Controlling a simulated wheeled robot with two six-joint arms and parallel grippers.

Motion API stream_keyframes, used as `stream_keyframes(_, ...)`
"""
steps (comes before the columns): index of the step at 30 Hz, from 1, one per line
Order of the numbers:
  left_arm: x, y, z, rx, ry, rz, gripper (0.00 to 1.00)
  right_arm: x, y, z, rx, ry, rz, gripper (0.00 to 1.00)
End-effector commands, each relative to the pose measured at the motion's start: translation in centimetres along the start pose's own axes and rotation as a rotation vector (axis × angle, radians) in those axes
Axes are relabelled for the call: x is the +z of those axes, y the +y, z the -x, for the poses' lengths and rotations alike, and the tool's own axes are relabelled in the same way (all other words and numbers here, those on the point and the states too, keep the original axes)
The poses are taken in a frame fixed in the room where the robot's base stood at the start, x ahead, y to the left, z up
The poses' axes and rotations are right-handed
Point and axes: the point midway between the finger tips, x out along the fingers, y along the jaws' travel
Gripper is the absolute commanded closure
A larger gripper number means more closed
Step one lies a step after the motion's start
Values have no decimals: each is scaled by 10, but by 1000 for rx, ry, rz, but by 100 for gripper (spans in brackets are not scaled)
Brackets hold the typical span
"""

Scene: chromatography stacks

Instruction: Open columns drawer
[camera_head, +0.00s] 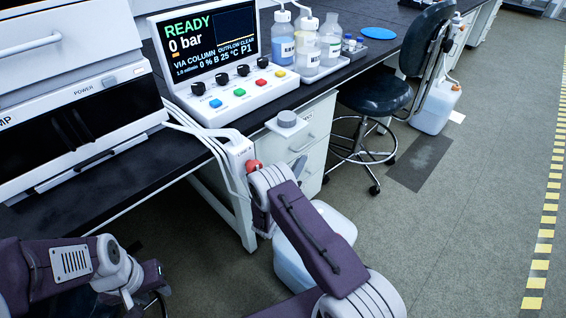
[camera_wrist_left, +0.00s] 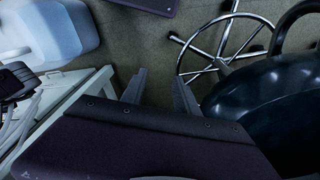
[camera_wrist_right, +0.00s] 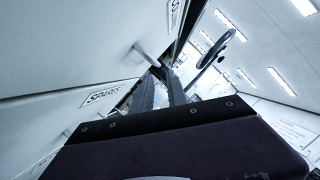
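The drawer unit under the bench shows in the head view, with an upper drawer front (camera_head: 318,120) and a pale handle (camera_head: 302,146). Its fronts look shut. A small label on the upper front is too small to read. In the right wrist view, a front labelled SPARES (camera_wrist_right: 102,96) is at the left, and another label (camera_wrist_right: 174,12), not readable, is at the top. My right gripper (camera_wrist_right: 157,78) is open and empty, its fingertips close to a bar handle (camera_wrist_right: 147,52); I cannot tell if they touch. My left gripper (camera_wrist_left: 157,86) is open and empty, away from the drawers.
A black stool (camera_head: 375,100) stands right of the drawer unit; a stool base (camera_wrist_left: 228,40) fills the left wrist view's upper right. A white jug (camera_head: 290,265) is behind my right arm. The bench (camera_head: 110,190) carries a control panel (camera_head: 225,60) and bottles. Floor at right is clear.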

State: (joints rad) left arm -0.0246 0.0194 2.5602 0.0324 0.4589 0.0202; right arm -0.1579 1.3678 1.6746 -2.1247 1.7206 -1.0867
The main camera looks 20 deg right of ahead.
Motion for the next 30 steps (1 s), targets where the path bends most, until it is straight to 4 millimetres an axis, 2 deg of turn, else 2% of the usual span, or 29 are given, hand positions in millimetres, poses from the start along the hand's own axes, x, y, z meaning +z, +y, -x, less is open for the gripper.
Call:
stream_keyframes(1, 0, 0, -4, 0, 1, 0, 64, 1, 6, 2, 1, -21, 8, 81)
stream_keyframes(5, 0, 0, -2, 0, 1, 0, 64, 5, 5, 2, 1, -35, 14, 81)
stream_keyframes(8, 0, 0, -7, 0, 1, 0, 64, 3, 7, -7, 1, -31, 11, 81)
stream_keyframes(15, 3, 0, -31, 0, 1, 0, 64, 3, 8, -56, -2, -28, 8, 81)
stream_keyframes(21, 4, -1, -40, 0, 1, 0, 64, 5, 7, -84, 2, -29, 10, 81)
stream_keyframes(30, 4, -1, -40, 0, 1, 0, 64, 7, 5, -89, 3, -30, 12, 81)
